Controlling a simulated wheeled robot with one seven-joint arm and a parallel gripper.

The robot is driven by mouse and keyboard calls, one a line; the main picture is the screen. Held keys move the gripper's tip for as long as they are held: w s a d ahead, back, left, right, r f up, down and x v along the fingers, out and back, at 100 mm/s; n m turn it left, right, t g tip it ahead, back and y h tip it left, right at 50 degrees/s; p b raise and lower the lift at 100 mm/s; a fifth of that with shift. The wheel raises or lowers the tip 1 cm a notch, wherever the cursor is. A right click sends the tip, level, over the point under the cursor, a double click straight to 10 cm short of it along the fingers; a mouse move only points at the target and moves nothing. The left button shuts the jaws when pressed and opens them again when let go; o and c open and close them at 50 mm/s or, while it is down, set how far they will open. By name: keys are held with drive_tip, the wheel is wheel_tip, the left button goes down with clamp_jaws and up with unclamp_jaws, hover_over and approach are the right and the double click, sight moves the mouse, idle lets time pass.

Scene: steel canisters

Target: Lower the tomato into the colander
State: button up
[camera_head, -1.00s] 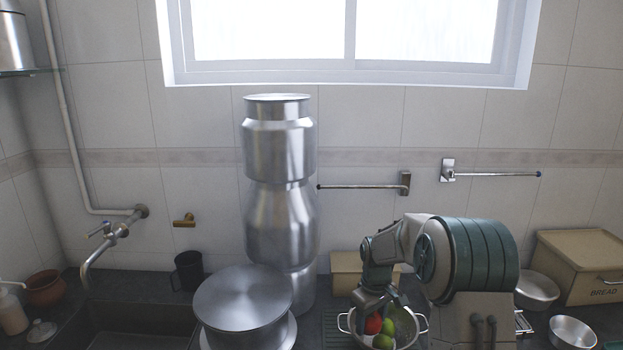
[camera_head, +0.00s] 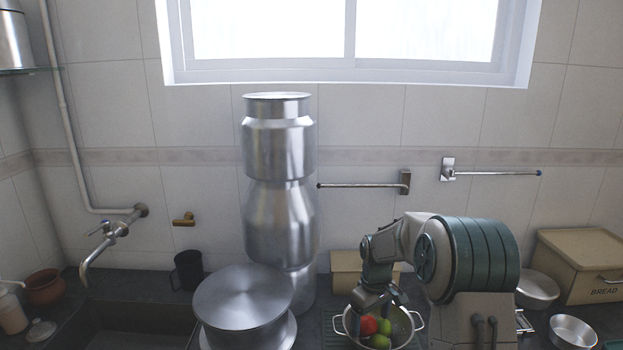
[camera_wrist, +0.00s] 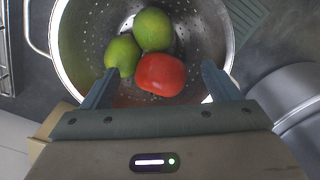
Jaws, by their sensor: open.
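The red tomato (camera_wrist: 161,74) lies in the metal colander (camera_wrist: 85,33) beside two green round fruits (camera_wrist: 153,29). In the head view the tomato (camera_head: 368,324) shows at the left inside the colander (camera_head: 408,340), below my gripper (camera_head: 372,308). My gripper (camera_wrist: 158,82) is open, with one finger on each side of the tomato. A gap shows between the tomato and the right finger. The left finger is close to the lower green fruit (camera_wrist: 122,54); I cannot tell if they touch.
Steel canisters (camera_head: 279,220) stand stacked left of the colander, with a wide lidded pot (camera_head: 243,298) in front. A beige box (camera_head: 347,270) is behind the colander. Steel bowls (camera_head: 572,332) and a bread box (camera_head: 580,262) are at the right.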

sight(371, 325)
wheel_tip(371, 325, up, 13)
drive_tip(key=s+r+m+t, duration=0.2)
drive_tip(key=s+r+m, duration=0.15)
drive_tip(key=s, duration=1.15)
drive_tip(key=s+f+m+t, duration=0.1)
drive_tip(key=s+f+m, duration=0.2)
drive_tip(key=s, duration=1.2)
drive_tip(key=shift+s+f+b, duration=0.25)
drive_tip(key=shift+s+b, duration=0.05)
drive_tip(key=shift+s, duration=0.1)
drive_tip(key=shift+a, duration=0.1)
